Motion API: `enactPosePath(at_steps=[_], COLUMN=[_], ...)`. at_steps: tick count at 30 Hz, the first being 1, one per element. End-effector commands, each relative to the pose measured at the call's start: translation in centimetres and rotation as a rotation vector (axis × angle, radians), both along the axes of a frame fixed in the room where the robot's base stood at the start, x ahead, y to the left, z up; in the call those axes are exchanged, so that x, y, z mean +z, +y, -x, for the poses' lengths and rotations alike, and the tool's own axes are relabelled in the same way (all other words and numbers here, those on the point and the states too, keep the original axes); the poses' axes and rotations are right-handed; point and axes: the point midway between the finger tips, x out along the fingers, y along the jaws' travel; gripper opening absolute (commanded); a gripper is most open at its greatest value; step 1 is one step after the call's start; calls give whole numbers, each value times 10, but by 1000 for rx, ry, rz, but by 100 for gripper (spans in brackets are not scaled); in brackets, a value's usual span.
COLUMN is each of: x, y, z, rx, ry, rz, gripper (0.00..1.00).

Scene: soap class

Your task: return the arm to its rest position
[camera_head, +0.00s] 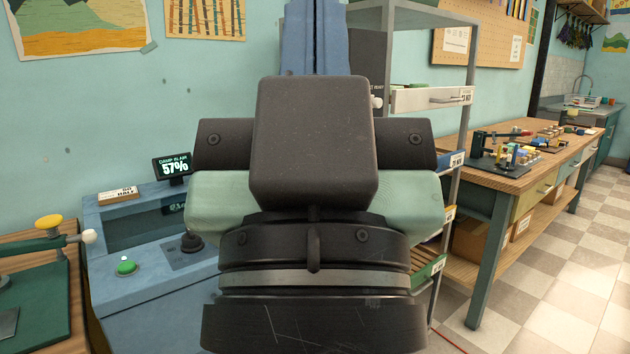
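My gripper (315,145) fills the middle of the head view, seen from behind at close range. A dark block covers its centre, with dark side pieces and a pale green wide part showing to the left and right. The dark round wrist of my arm (315,300) is below it. The fingertips are hidden behind the block, so I cannot see whether they are open or whether anything is between them.
A blue console (125,290) with a green button and a 57% display (172,168) stands at left, beside a wooden bench (30,237). A metal rack (470,75) is behind my gripper. A workbench (510,178) stands at right. Checkered floor (565,290) is clear at lower right.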

Motion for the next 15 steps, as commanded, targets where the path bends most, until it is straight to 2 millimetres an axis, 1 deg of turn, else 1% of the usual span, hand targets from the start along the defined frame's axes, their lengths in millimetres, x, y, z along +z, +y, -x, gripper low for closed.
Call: enactPosePath(at_steps=[1, 15], x=[38, 185], y=[0, 0], z=[0, -1], rx=[1, 5], ry=[-1, 3], rz=[-1, -2], gripper=[0, 0])
